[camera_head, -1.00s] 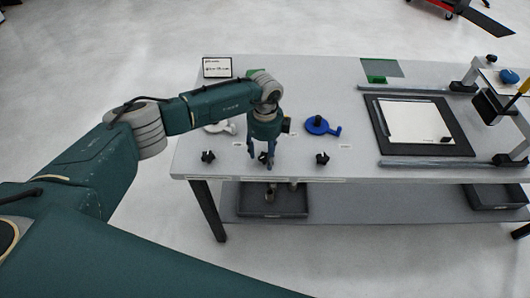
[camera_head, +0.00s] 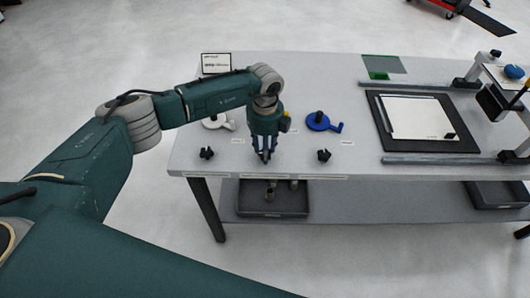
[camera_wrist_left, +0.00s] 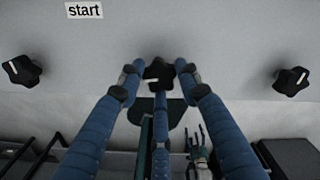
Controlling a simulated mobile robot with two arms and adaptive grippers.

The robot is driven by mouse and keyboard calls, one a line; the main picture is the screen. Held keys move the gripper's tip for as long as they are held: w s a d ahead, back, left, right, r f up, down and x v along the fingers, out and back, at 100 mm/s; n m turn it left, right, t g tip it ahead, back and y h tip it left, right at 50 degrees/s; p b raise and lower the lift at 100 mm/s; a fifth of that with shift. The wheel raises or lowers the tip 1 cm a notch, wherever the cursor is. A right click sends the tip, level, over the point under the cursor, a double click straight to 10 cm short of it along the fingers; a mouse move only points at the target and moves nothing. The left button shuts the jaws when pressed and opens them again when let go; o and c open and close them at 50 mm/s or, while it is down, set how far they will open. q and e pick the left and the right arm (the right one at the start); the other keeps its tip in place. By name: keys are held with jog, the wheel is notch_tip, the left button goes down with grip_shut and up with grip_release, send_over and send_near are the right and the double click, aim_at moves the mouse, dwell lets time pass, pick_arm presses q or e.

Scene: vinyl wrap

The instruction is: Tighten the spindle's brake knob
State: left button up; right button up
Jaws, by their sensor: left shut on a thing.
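Several small parts lie on the grey table, among them black star-shaped knobs along its front edge. My left gripper (camera_head: 264,158) points straight down over the middle knob (camera_wrist_left: 158,74). Its blue fingers are shut around that knob, which they mostly hide in the head view. The left knob (camera_head: 207,153) and the right knob (camera_head: 324,155) stand free on either side, and in the wrist view they show at left (camera_wrist_left: 21,72) and right (camera_wrist_left: 291,81). I cannot read which knob is the spindle's. A small teal, pronged shape low in the wrist view may be my right gripper (camera_wrist_left: 199,142).
A blue crank disc (camera_head: 319,121) and a pale crank disc (camera_head: 218,121) lie behind the knobs. A "start" label (camera_wrist_left: 84,10) lies on the table. A black mat with a white sheet (camera_head: 418,119) lies to the right. A grey bin (camera_head: 272,211) stands on the lower shelf.

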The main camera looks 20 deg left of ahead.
pick_arm(q)
jog(key=m+b, duration=0.4)
jog(key=m, duration=0.1)
jog(key=shift+w+f+m+b, duration=0.1)
jog(key=shift+f+m+b, duration=0.05)
jog(key=shift+m+b, duration=0.25)
jog(key=m+b, duration=0.8)
jog(key=m, duration=0.1)
jog(key=shift+m, duration=0.4)
jog(key=shift+r+m+b, duration=0.2)
jog(key=shift+m+b, duration=1.4)
jog(key=shift+m, duration=0.7)
jog(key=o, duration=1.2)
jog(key=shift+c, duration=0.2)
jog(key=shift+r, duration=0.1)
